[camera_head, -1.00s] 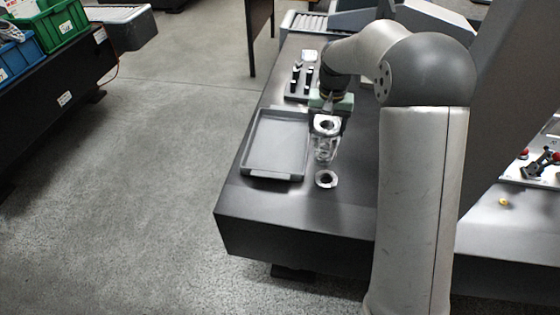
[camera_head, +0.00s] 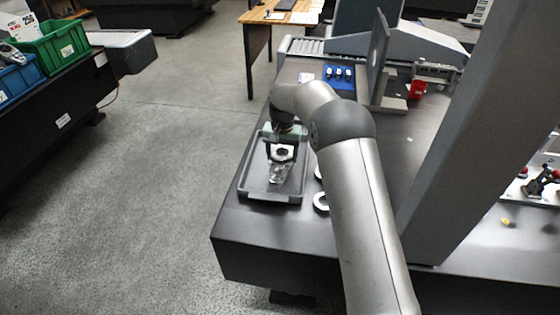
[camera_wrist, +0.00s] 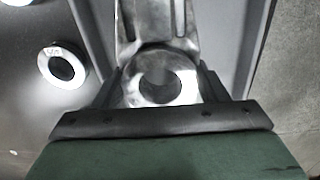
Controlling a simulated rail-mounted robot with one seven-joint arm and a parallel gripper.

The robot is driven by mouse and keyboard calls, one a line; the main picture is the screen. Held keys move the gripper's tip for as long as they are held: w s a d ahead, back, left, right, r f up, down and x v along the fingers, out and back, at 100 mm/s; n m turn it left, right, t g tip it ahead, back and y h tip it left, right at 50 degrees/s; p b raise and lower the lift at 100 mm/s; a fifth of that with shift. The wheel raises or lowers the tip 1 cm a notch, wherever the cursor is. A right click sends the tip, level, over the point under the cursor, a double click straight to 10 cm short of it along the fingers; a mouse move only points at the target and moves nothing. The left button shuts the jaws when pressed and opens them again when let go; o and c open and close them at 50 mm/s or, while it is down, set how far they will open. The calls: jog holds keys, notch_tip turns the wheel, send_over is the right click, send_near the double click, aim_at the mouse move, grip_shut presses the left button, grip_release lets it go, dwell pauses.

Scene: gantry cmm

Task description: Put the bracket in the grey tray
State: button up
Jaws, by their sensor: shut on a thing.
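The bracket (camera_head: 279,171) is a shiny metal piece with a round hole at one end. My gripper (camera_head: 281,153) is shut on its ring end. In the wrist view the bracket (camera_wrist: 157,55) extends away from between the fingers of my gripper (camera_wrist: 160,88). The grey tray (camera_head: 271,199) is a shallow rectangular tray near the left edge of the dark table. The bracket and gripper are over the tray's inside. I cannot tell whether the bracket touches the tray floor.
A metal ring (camera_head: 321,202) lies on the table just right of the tray; it also shows in the wrist view (camera_wrist: 62,67). Another ring is partly hidden behind my arm. A blue block with dark pegs (camera_head: 340,77) and an upright grey plate (camera_head: 378,62) stand farther back.

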aim_at(280, 162)
jog(key=shift+w+a+f, duration=0.15)
jog(key=shift+a+f, duration=0.15)
jog(key=shift+f, duration=1.55)
jog(key=shift+f, duration=0.2)
jog(key=o, duration=1.4)
jog(key=shift+c, duration=0.2)
jog(key=shift+r, duration=0.1)
